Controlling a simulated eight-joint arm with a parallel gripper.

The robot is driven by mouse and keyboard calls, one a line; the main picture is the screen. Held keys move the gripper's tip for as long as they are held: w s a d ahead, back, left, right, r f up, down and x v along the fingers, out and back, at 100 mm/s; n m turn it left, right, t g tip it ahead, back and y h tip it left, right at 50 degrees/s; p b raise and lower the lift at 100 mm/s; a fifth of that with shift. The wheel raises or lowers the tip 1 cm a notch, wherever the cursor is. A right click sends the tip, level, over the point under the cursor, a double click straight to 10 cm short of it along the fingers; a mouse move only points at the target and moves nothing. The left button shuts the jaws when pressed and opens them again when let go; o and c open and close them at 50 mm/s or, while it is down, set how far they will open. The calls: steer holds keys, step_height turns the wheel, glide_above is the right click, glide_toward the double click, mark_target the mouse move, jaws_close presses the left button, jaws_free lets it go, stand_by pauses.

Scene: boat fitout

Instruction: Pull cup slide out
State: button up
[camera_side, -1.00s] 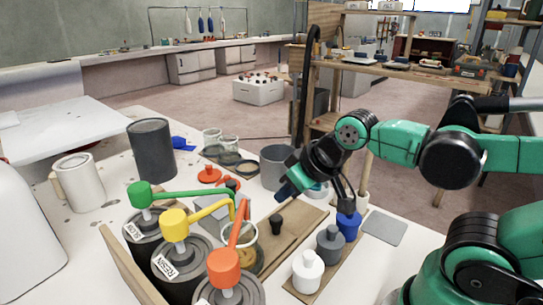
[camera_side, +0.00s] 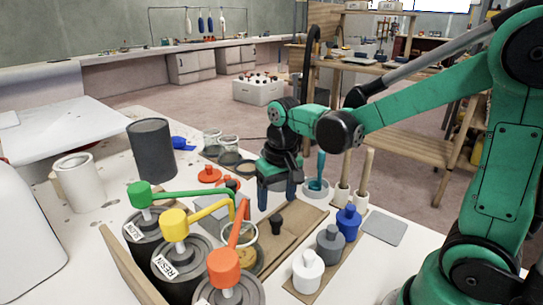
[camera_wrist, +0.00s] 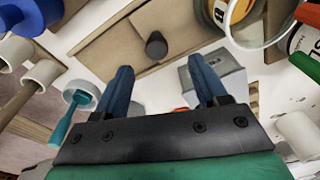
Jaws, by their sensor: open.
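The cup slide (camera_side: 290,224) is a flat wooden board on the white bench with a black knob (camera_side: 277,224) standing on it. In the wrist view the board (camera_wrist: 115,48) and the round knob (camera_wrist: 156,46) lie just beyond my fingertips. A clear cup (camera_side: 244,247) with amber contents stands at the slide's left end, under the pump spouts; it partly shows in the wrist view (camera_wrist: 240,15). My gripper (camera_side: 277,200) points down with its blue fingers apart, behind the knob in the side view. In the wrist view, nothing is between the fingers (camera_wrist: 160,68).
Pumps with green (camera_side: 142,193), yellow (camera_side: 174,224) and red (camera_side: 224,266) heads crowd the slide's left. White (camera_side: 308,272), grey (camera_side: 330,245) and blue (camera_side: 348,222) bottles line its right. A white dish (camera_side: 313,191) with a teal tool stands right of my gripper.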

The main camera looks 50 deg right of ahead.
mark_target(276, 217)
steer(key=shift+w+d+f+m+g, duration=0.15)
steer(key=shift+f+g, duration=0.1)
steer(key=shift+f, duration=0.25)
steer(key=shift+w+d+f+m+g, duration=0.15)
steer(key=shift+f+g, duration=0.1)
steer(key=shift+f, duration=2.75)
jaws_close()
